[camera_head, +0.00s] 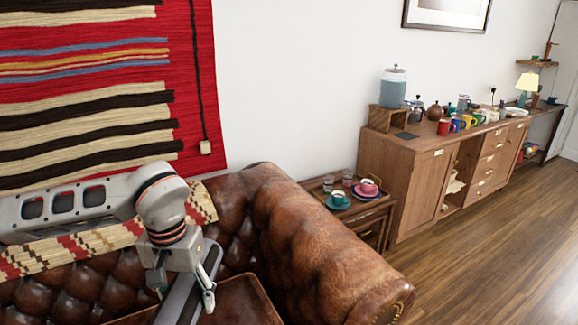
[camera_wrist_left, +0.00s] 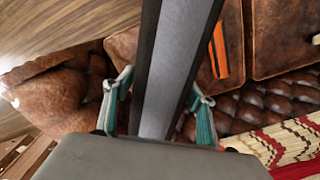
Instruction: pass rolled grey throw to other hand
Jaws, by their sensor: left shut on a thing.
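The rolled grey throw (camera_head: 186,297) is a long bar shape, light grey in the middle with darker sides. In the head view it slants from beside the wrist down to the bottom edge, above the brown leather sofa. My left gripper (camera_head: 181,284) points down and is shut on it, one finger on each side. In the left wrist view the throw (camera_wrist_left: 178,55) runs between the teal-and-grey fingers of my left gripper (camera_wrist_left: 162,90) and past the top edge. The palm hides its lower part there. My right gripper is in neither view.
The tufted leather sofa (camera_head: 320,250) fills the foreground, with a patterned blanket (camera_head: 75,250) over its back. A side table (camera_head: 355,212) with cups stands beyond the armrest. A long wooden sideboard (camera_head: 425,185) follows the wall. The wooden floor at right is clear.

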